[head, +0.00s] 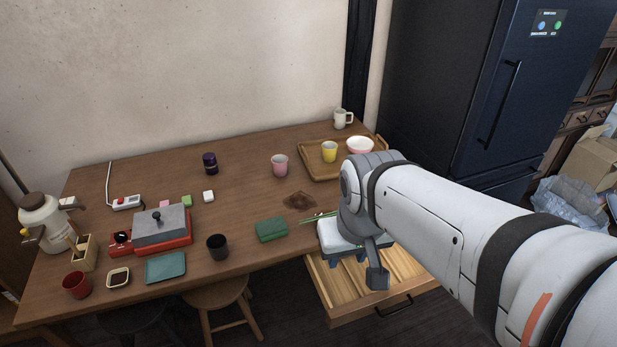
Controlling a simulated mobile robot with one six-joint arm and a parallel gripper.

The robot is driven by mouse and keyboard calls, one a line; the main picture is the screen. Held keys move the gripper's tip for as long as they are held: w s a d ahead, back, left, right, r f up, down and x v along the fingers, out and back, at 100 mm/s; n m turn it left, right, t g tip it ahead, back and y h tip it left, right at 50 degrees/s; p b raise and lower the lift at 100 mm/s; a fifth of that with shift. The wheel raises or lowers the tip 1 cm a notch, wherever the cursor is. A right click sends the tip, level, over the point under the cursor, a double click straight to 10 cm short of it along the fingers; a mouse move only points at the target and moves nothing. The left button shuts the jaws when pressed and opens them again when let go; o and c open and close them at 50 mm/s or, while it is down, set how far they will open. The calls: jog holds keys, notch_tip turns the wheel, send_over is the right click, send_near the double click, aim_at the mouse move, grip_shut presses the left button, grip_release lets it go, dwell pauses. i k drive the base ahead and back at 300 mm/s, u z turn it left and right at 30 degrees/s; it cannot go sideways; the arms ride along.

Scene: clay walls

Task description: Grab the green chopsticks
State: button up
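The green chopsticks (318,217) lie near the front right edge of the wooden table (240,195). Only their left part shows; their right ends are hidden behind my arm. My gripper (350,254) is at the table's front edge, just in front of the chopsticks and above an open drawer. Its fingers are mostly hidden by the wrist and its own white housing, so I cannot tell whether it is open or touches anything.
A green box (271,230) sits left of the chopsticks. The open drawer (345,292) juts out below. Behind are a wooden tray (318,172) with a yellow cup (329,152) and a bowl (360,145), and a pink cup (280,165). A stool (217,292) stands in front.

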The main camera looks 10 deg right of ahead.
aim_at(334, 212)
jog(key=z, duration=0.25)
jog(key=i, duration=0.95)
jog(key=z, duration=0.45)
jog(key=k, duration=1)
jog(key=u, duration=0.2)
jog(key=i, duration=1)
jog(key=u, duration=0.05)
